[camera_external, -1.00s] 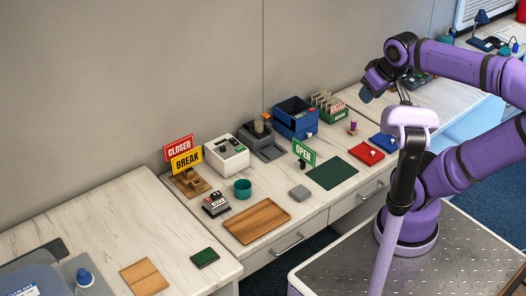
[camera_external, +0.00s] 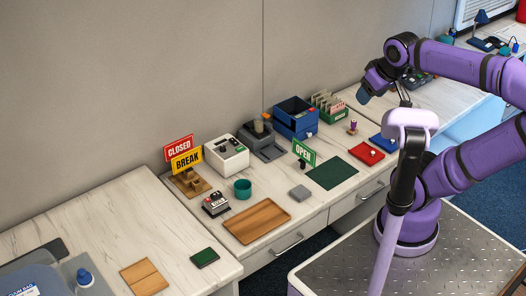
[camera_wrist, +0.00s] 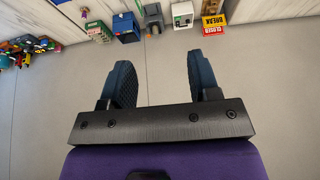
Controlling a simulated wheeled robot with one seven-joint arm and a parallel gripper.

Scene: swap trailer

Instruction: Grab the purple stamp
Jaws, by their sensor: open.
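A small stamp with a purple handle and a light wooden base (camera_external: 353,127) stands upright on the counter, right of the green card box, in the external view. In the wrist view a small purple-topped thing (camera_wrist: 84,11) at the top edge appears to be the same stamp. My gripper (camera_external: 363,98) hangs in the air above and to the right of the stamp, apart from it. In the wrist view its two dark blue fingers (camera_wrist: 163,75) are spread wide with nothing between them.
A red pad (camera_external: 366,153) and a blue pad (camera_external: 383,143) lie in front of the stamp. A blue bin (camera_external: 295,115) and a green card box (camera_external: 329,105) stand to its left. A green mat (camera_external: 331,174) and an OPEN sign (camera_external: 304,152) are nearer the middle.

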